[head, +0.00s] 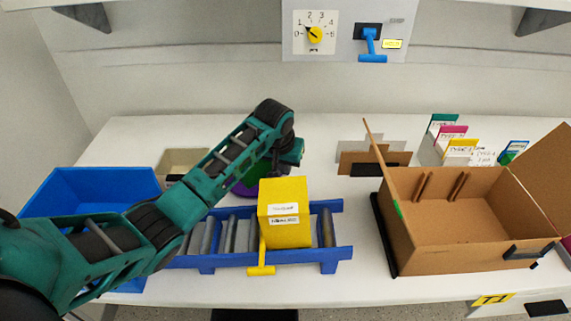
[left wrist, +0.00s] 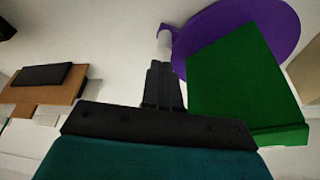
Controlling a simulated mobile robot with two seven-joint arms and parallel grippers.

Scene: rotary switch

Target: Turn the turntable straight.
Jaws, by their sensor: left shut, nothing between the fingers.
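The turntable is a purple disc (head: 243,188), mostly hidden behind my left arm in the head view. In the left wrist view the purple disc (left wrist: 278,28) shows at the upper right, with a green block (left wrist: 232,78) on it, set at a slant. A pale lilac peg (left wrist: 165,38) stands out at the disc's left edge. My left gripper (head: 293,160) is beside the turntable, on its right in the head view. In the left wrist view its fingers (left wrist: 164,85) are shut and empty, just left of the green block and close to the peg; contact cannot be told.
A blue roller conveyor (head: 340,252) with a yellow box (head: 287,225) stands in front of the turntable. A blue bin (head: 90,185) is at left, an open cardboard box (head: 455,240) at right. A dial panel (head: 315,34) and blue lever (head: 371,50) are on the wall behind.

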